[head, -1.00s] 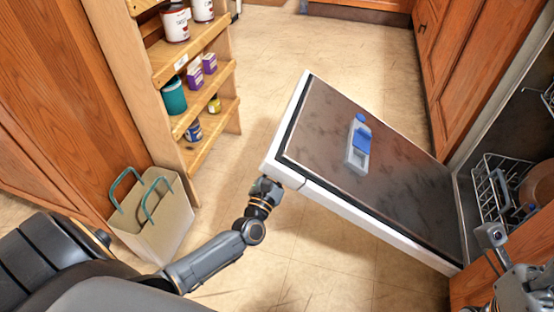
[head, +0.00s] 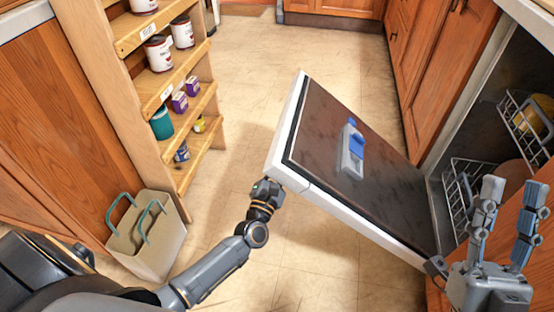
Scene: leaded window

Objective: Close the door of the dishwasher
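The dishwasher door (head: 330,130) hangs partly open, tilted, with its brown-grey inner face up and a white edge. My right gripper (head: 506,205) is at the lower right, fingers up and spread apart, empty, in front of the dishwasher opening.
A wire rack (head: 462,192) and an upper rack (head: 528,118) show inside the dishwasher. A paper bag (head: 150,245) stands on the floor at left. A wooden shelf (head: 150,95) holds cans and boxes. Tiled floor (head: 250,85) is clear beyond the door.

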